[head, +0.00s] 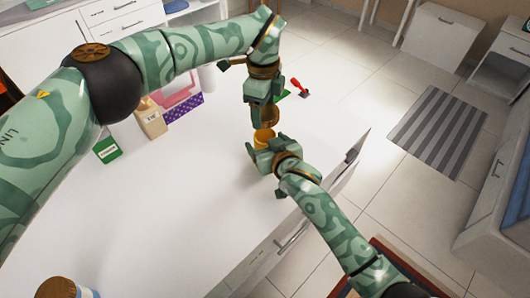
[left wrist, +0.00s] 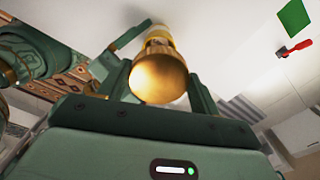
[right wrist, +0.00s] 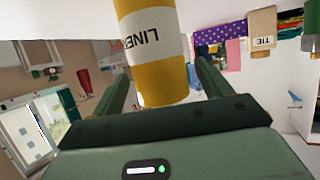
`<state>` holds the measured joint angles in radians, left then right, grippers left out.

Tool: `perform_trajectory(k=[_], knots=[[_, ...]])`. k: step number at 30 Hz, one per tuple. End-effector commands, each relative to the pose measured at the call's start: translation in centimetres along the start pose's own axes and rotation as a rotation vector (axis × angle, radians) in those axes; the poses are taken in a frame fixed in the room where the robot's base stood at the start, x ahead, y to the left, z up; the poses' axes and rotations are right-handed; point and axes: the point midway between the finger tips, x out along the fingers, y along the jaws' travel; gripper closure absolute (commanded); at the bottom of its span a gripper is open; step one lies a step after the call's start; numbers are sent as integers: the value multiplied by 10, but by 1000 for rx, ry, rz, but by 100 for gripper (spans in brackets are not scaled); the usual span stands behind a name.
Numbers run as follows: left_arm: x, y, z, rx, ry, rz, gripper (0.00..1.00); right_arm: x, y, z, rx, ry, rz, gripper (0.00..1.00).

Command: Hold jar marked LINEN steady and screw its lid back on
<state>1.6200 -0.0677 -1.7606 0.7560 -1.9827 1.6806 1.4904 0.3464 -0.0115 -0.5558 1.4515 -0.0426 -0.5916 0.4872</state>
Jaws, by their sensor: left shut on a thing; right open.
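The yellow jar (head: 264,134) is near the right edge of the white top; its white label reading LINEN shows in the right wrist view (right wrist: 145,43). My right gripper (head: 262,150) is open, with its fingers on either side of the jar; whether they touch it I cannot tell. My left gripper (head: 266,112) is shut on the gold lid (head: 269,118), above the jar. The lid also shows between the left fingers in the left wrist view (left wrist: 158,77), with part of the yellow jar (left wrist: 158,36) beyond it. In the head view the lid looks apart from the jar.
A tan TIE box (head: 152,124), a green box (head: 107,149) and a purple dotted item (head: 184,108) stand at the back left. A brown-lidded jar (head: 58,288) is at bottom left. A red-handled tool (head: 299,88) lies beyond the grippers. The middle of the white top (head: 180,200) is clear.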

Motion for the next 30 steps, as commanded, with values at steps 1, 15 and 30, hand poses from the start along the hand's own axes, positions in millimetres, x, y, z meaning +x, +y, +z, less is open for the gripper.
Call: perform_trajectory(k=[1,15,30], knots=[[0,0,0,0,0,0,58,5,0,-1,0,1,-1,23],[0,0,0,0,0,0,58,15,0,0,0,1,-1,25],[21,1,0,0,1,2,58,15,0,0,0,0,0,89]])
